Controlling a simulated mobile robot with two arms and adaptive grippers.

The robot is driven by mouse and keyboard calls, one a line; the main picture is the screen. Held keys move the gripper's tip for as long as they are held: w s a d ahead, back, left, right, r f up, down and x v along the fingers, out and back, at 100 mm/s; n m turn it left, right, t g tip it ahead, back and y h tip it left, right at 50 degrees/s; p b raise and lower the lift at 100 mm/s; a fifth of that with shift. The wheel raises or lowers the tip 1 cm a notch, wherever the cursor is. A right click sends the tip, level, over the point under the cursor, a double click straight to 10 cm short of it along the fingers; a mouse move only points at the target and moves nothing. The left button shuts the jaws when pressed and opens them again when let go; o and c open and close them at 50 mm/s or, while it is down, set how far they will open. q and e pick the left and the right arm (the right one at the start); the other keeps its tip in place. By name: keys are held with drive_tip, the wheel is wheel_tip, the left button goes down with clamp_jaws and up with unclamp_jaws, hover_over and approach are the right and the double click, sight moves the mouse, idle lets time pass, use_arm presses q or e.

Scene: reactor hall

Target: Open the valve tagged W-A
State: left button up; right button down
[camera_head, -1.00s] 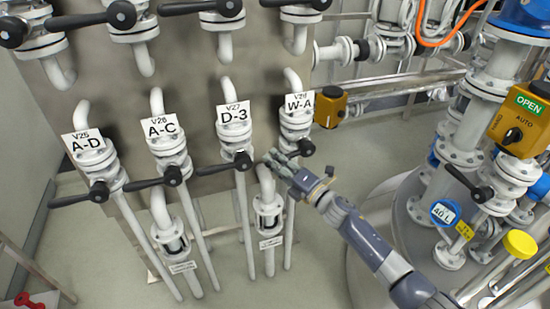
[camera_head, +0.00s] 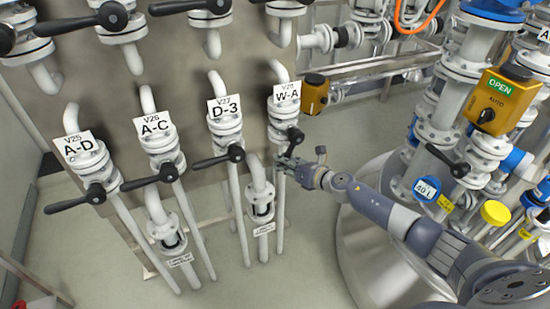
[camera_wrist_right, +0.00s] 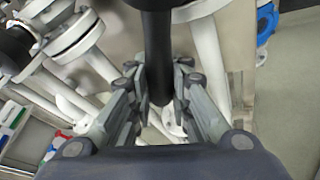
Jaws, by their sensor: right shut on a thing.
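The valve tagged W-A (camera_head: 284,116) is a white flanged valve on a pipe, with its white tag (camera_head: 287,92) above it. Its black handle (camera_head: 294,140) runs from its hub down towards my gripper, roughly along the pipe. My right gripper (camera_head: 286,161) is shut on the lower part of this handle and hides its end. In the right wrist view the black handle (camera_wrist_right: 156,50) stands between the two grey fingers (camera_wrist_right: 160,98). My left gripper is not in view.
Valve D-3 (camera_head: 226,125) stands close to the left, its black handle pointing left. Valves A-C (camera_head: 160,142) and A-D (camera_head: 90,165) are further left. A yellow actuator box (camera_head: 314,94) is just right of W-A. A large steel vessel (camera_head: 362,262) stands below my right arm.

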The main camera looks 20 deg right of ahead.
drive_tip(key=shift+d+f+n+h+p, duration=0.25)
drive_tip(key=shift+d+n+h+p, duration=0.45)
drive_tip(key=shift+d+p, duration=0.35)
drive_tip(key=shift+d+f+n+h+p, duration=0.25)
drive_tip(key=shift+d+n+h+p, duration=0.25)
drive_tip(key=shift+d+n+p, duration=0.5)
drive_tip(key=shift+d, duration=0.15)
drive_tip(key=c, duration=1.5)
unclamp_jaws()
drive_tip(key=shift+o, duration=0.2)
drive_tip(key=shift+g, duration=0.3)
drive_tip(key=shift+r, duration=0.1)
drive_tip(key=v, duration=1.2)
